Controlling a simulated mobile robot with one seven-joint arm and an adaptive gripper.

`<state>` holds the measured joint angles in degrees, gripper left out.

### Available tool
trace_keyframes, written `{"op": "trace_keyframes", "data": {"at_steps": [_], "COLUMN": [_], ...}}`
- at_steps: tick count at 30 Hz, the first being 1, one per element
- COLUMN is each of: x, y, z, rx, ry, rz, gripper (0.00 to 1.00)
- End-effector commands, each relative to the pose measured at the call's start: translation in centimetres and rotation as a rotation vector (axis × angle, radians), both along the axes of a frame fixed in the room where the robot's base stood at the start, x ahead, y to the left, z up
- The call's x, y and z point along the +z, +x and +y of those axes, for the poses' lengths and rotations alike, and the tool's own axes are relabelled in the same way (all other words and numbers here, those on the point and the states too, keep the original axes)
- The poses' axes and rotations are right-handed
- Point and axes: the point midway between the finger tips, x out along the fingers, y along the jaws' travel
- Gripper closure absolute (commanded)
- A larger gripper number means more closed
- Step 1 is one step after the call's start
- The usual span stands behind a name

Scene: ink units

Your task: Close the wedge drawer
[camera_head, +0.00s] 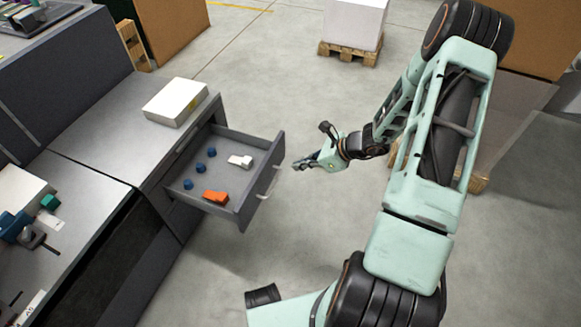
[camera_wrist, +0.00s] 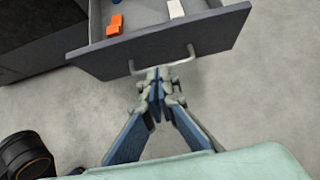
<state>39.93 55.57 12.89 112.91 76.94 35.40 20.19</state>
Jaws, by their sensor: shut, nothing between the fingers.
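The wedge drawer (camera_head: 213,207) is pulled out from the grey cabinet. Inside it lie an orange piece (camera_head: 216,197), a white piece (camera_head: 240,161) and several small blue pieces (camera_head: 200,167). A light bow handle (camera_head: 268,184) is on its front. My gripper (camera_head: 297,165) is shut and empty, just outside the drawer front, to the right of the handle. In the wrist view, the drawer front (camera_wrist: 215,33) and its handle (camera_wrist: 165,64) show past the shut fingertips (camera_wrist: 159,78). I cannot tell if the fingertips touch the handle.
A white box (camera_head: 176,102) stands on the cabinet top (camera_head: 108,122) above the drawer. Blue and teal items (camera_head: 18,226) sit on the left bench. A pallet (camera_head: 349,53) with a white block stands at the back. The floor around the drawer front is clear.

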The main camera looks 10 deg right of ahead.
Motion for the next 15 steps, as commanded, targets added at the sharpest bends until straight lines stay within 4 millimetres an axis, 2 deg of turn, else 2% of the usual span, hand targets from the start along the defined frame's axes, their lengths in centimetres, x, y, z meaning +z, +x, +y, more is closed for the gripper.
{"op": "trace_keyframes", "data": {"at_steps": [1, 11, 15], "x": [-1.1, -6.1, -6.0], "y": [0.3, 3.2, 4.6], "z": [0.7, 4.7, 6.5], "rx": [0.004, 0.006, 0.006], "ry": [0.003, 0.001, 0.000], "rz": [0.002, 0.001, -0.002], "gripper": [1.00, 1.00, 1.00]}}
